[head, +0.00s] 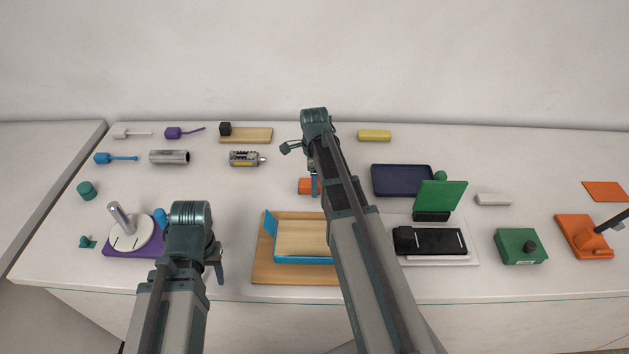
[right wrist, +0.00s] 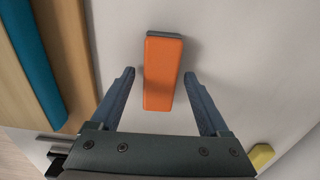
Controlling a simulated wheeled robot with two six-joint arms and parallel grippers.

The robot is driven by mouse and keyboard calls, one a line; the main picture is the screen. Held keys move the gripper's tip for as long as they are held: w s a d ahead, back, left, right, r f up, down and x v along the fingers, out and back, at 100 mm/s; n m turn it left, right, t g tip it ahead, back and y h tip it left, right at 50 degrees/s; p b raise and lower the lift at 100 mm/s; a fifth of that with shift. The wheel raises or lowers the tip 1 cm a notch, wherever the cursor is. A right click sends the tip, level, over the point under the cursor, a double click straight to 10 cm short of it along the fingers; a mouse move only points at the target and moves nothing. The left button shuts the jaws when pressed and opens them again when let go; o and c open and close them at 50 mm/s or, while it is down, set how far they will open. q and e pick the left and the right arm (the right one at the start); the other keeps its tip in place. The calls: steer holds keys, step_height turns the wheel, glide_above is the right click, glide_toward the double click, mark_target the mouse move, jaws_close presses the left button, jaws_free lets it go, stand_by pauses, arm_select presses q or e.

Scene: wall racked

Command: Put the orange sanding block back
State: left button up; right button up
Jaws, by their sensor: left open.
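The orange sanding block (head: 304,186) lies on the table near the middle, partly hidden by my right arm in the head view. In the right wrist view the orange block (right wrist: 162,75) has a dark grey layer along its far edge. My right gripper (right wrist: 160,78) is open, with one finger on each side of the block and a gap on both sides. In the head view my right gripper (head: 315,186) is mostly hidden by its own wrist. My left gripper (head: 217,268) is open and empty near the front edge, right of the purple base.
A wooden board with a blue-edged tray (head: 290,260) is in front of the block. A navy tray (head: 402,166) and a green upright panel (head: 442,195) stand to the right. A yellow block (head: 374,135) and a grey cylinder (head: 169,157) lie further back.

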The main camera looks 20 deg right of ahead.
arm_select(q)
steer(key=shift+r, duration=0.1)
arm_select(e)
steer(key=shift+r, duration=0.15)
arm_select(q)
step_height(320, 180, up, 14)
steer(key=p, duration=1.4)
arm_select(e)
step_height(320, 180, up, 14)
arm_select(q)
steer(key=shift+f, duration=0.2)
arm_select(e)
steer(key=shift+d+f, duration=0.1)
steer(key=shift+f, duration=0.1)
steer(key=s+a+n, duration=0.9)
steer(key=a+n, duration=0.3)
steer(key=n, duration=0.1)
steer(key=s+a+n+h, duration=0.1)
steer(key=s+a+n, duration=0.8)
steer(key=a+n, duration=0.3)
steer(key=shift+n, duration=0.9)
steer(key=shift+s, duration=0.15)
